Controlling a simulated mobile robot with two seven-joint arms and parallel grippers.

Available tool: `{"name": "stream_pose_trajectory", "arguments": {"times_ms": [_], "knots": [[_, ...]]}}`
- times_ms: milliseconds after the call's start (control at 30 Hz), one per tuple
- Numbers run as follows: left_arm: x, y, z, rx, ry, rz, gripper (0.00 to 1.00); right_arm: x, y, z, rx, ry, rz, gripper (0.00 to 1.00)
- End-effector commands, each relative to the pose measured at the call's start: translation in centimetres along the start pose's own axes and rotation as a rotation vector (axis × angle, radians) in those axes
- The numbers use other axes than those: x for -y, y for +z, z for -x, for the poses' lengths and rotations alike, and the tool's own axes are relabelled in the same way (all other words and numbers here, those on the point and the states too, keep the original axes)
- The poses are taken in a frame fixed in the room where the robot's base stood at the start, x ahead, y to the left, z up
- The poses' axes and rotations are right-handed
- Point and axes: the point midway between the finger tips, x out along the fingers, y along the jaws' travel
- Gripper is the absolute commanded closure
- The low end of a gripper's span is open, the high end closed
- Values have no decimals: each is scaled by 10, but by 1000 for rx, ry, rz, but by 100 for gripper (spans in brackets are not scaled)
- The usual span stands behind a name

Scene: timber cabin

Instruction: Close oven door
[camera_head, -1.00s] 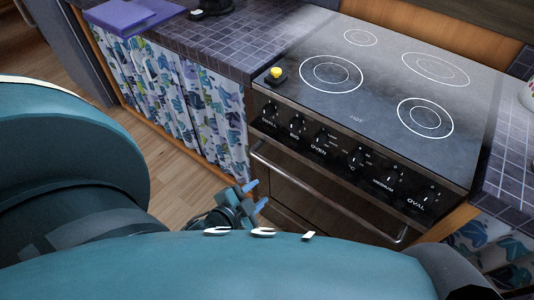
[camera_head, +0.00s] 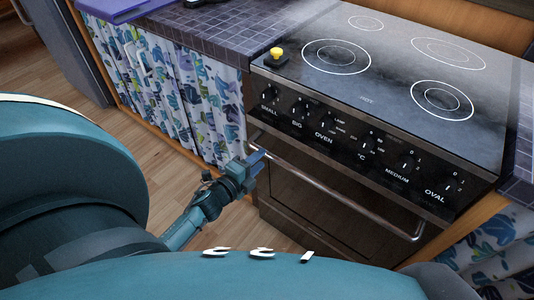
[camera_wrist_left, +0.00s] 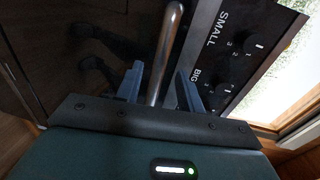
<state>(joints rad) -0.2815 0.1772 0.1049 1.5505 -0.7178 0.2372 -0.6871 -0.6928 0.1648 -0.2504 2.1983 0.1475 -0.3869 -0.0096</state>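The oven door (camera_head: 320,205) is a dark panel under the control panel, with a long metal handle (camera_head: 345,192) along its top. It looks shut or nearly shut; I cannot tell whether a small gap remains. My left gripper (camera_head: 257,161) is at the left end of the handle. In the left wrist view the handle (camera_wrist_left: 166,55) runs between the two blue fingers of my left gripper (camera_wrist_left: 160,88), which stand apart. There is visible space between the handle and the left finger. My right gripper is not in view.
The cooktop (camera_head: 395,70) is above the door, with a row of knobs (camera_head: 365,143) along the front. A yellow-topped item (camera_head: 277,56) stands on its left corner. A patterned curtain (camera_head: 180,95) hangs left of the oven. Wooden floor (camera_head: 155,160) is open at left.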

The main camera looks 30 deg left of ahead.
Motion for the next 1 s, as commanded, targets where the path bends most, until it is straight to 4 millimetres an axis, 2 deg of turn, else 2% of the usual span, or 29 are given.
{"name": "stream_pose_trajectory", "arguments": {"times_ms": [100,300,667,1000], "knots": [[0,1,-23,1,-1,0,62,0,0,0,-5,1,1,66],[0,0,-43,1,0,2,62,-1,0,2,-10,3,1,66],[-1,0,-47,1,2,2,62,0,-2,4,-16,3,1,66],[-1,0,-47,1,2,2,90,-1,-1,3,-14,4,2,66]]}}
